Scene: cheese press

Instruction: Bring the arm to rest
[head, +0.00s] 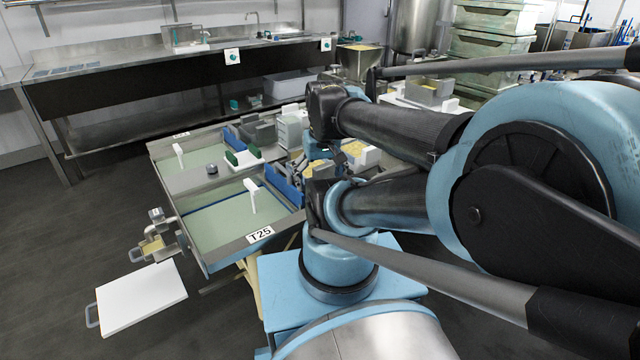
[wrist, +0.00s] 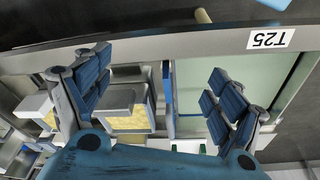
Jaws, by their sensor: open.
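My gripper (wrist: 160,92) is open in the wrist view, its two blue-padded fingers spread apart with nothing held between them. It hangs over the T25 table (head: 225,258). The table's label (wrist: 271,39) appears upside down in the wrist view. Beyond the gap between the fingers lie metal moulds (wrist: 128,75) with yellow contents and a green-lined basin (wrist: 200,75). In the head view my arm fills the right side and hides much of the table's right part. I cannot clearly make out the fingers there.
A white board (head: 142,297) sticks out at the table's front left, beside a small metal fitting (head: 155,240). A sink counter (head: 160,65) runs along the back wall. Stacked crates (head: 490,35) and a metal hopper (head: 359,60) stand behind. The floor at left is clear.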

